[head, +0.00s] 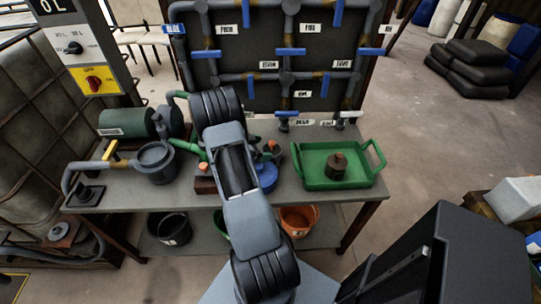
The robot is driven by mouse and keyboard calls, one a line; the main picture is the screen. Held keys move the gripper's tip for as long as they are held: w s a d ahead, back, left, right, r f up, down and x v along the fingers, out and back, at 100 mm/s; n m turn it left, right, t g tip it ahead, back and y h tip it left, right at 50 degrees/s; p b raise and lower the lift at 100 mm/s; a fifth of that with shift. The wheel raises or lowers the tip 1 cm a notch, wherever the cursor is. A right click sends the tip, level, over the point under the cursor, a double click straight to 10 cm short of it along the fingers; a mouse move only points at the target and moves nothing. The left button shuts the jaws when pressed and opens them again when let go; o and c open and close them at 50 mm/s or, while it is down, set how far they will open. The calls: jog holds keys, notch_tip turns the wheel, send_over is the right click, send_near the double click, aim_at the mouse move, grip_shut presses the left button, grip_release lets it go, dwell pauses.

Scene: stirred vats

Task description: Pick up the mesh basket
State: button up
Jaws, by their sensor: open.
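I cannot make out a mesh basket for certain. A round dark grey vessel (155,162) with a wide rim stands at the left of the workbench, joined to a pipe; what is inside it is too dark and small to tell. A green tray (310,183) with raised handles stands on the right of the bench and holds a small brown lidded pot (337,165). My arm reaches over the middle of the bench and hides part of it. My gripper does not show; it is hidden behind my arm or out of frame.
A pipe panel with blue valve handles (290,51) stands behind the workbench (130,190). A green motor (127,123) and a yellow-handled valve (110,150) are at left. A blue container (266,177) sits beside my arm. Buckets, one orange (299,219), are below.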

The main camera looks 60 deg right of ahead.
aim_at(272, 149)
jog(key=shift+r+x, duration=0.2)
jog(key=shift+x, duration=2.5)
jog(key=shift+w+d, duration=0.1)
jog(key=shift+d, duration=0.1)
jog(key=c, duration=0.7)
